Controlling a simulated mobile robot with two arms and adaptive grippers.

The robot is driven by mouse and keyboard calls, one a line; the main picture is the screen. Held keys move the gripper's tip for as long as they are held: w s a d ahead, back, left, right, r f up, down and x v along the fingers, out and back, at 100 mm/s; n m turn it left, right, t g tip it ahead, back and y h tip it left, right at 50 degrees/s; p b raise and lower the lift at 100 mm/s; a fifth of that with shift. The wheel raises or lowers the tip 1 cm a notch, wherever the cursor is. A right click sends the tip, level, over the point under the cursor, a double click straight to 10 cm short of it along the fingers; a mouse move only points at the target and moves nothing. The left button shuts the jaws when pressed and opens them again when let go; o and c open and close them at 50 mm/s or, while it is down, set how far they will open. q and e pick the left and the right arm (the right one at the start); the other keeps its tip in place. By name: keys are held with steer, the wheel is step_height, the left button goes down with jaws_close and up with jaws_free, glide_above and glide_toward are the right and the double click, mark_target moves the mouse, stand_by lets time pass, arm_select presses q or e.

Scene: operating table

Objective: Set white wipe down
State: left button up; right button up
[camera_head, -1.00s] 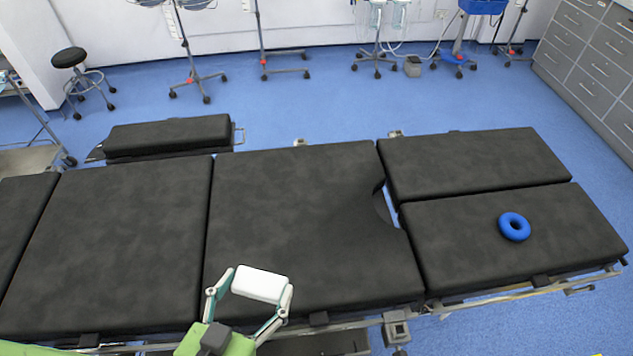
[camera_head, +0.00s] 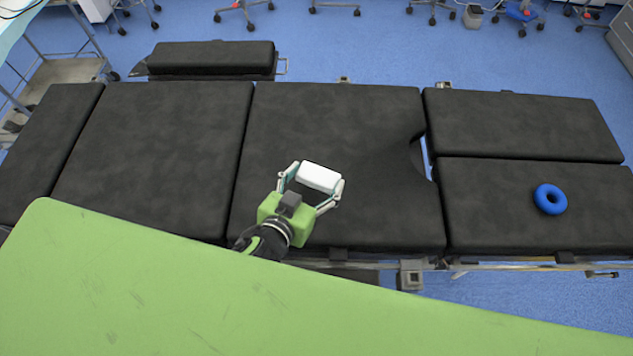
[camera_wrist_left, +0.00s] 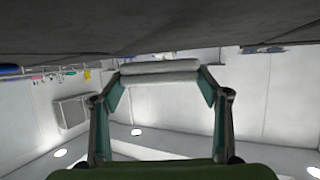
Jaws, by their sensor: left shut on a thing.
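The white wipe (camera_head: 319,177) is a small white block held between the fingertips of my left gripper (camera_head: 317,181), over the middle dark section of the operating table (camera_head: 330,120) in the head view. The left gripper is shut on it. In the left wrist view, the wipe (camera_wrist_left: 160,72) spans between the two fingers of the gripper (camera_wrist_left: 160,80), close to a dark surface along the top of the picture. I cannot tell whether the wipe touches the table pad. My right gripper is not in view.
A blue ring (camera_head: 550,199) lies on the lower right pad of the table. A separate dark pad (camera_head: 212,58) is behind the table at the left. The pad around the wipe is clear. Wheeled stand bases (camera_head: 240,14) stand on the blue floor at the back.

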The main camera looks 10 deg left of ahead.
mark_target(316, 192)
arm_select(q)
steer(key=shift+w+d+f, duration=0.1)
steer(key=shift+w+f, duration=0.35)
steer(key=shift+f, duration=0.1)
step_height(316, 192, down, 3)
steer(key=shift+f, duration=0.2)
steer(key=o, duration=0.9)
steer(key=shift+r, duration=0.1)
